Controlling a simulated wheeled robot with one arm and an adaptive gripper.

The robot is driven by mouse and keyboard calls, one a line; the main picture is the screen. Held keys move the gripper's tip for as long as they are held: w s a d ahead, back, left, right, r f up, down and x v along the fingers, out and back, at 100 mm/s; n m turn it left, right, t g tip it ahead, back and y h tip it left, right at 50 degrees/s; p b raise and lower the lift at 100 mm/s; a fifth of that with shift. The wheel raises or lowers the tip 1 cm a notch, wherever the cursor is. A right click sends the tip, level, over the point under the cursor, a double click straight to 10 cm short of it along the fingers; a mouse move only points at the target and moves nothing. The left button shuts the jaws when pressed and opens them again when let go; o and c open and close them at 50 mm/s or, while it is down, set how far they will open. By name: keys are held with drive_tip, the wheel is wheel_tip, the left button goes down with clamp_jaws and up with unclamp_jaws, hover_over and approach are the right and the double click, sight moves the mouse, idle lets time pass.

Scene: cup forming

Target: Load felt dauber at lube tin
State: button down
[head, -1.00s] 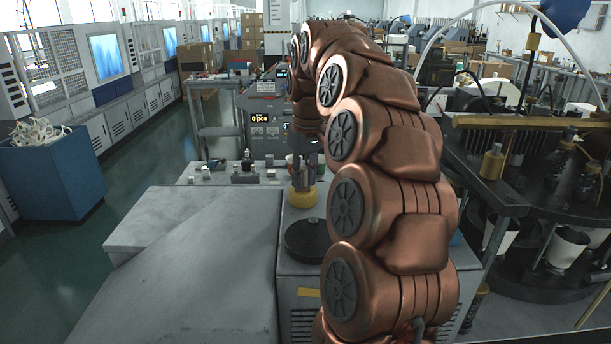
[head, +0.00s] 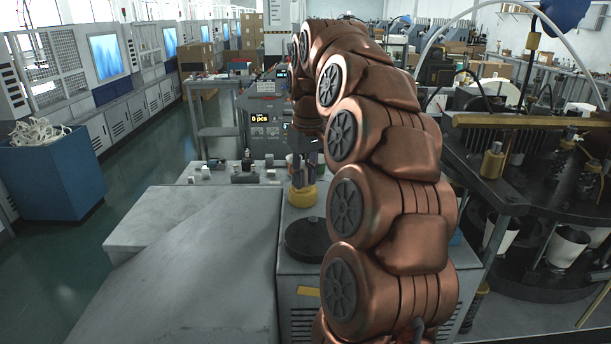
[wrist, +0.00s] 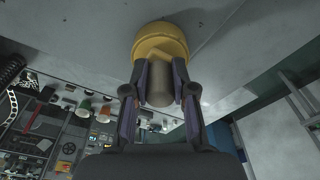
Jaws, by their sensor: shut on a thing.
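My gripper (wrist: 157,95) points down over the grey cabinet top, its two fingers shut on a brownish cylindrical piece, apparently the felt dauber (wrist: 156,92). A round yellow thing, apparently the lube tin (wrist: 160,40), is at the far end of the dauber. It also shows in the head view (head: 303,198), just below my gripper (head: 305,176). The dauber's end meets or overlaps the yellow thing; I cannot tell whether it is inside it or touching its top. My own arm hides part of the area to the right.
A dark round disc (head: 306,238) lies on the cabinet top nearer the camera. Small fittings (head: 244,170) stand behind to the left. A dark machine with white cups (head: 567,247) stands at the right. The grey surface at left (head: 190,260) is clear.

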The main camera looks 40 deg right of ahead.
sight(304, 167)
idle(0.5)
drive_tip(key=shift+r+p, duration=1.75)
drive_tip(key=shift+r, duration=1.7)
drive_tip(key=shift+d, duration=0.1)
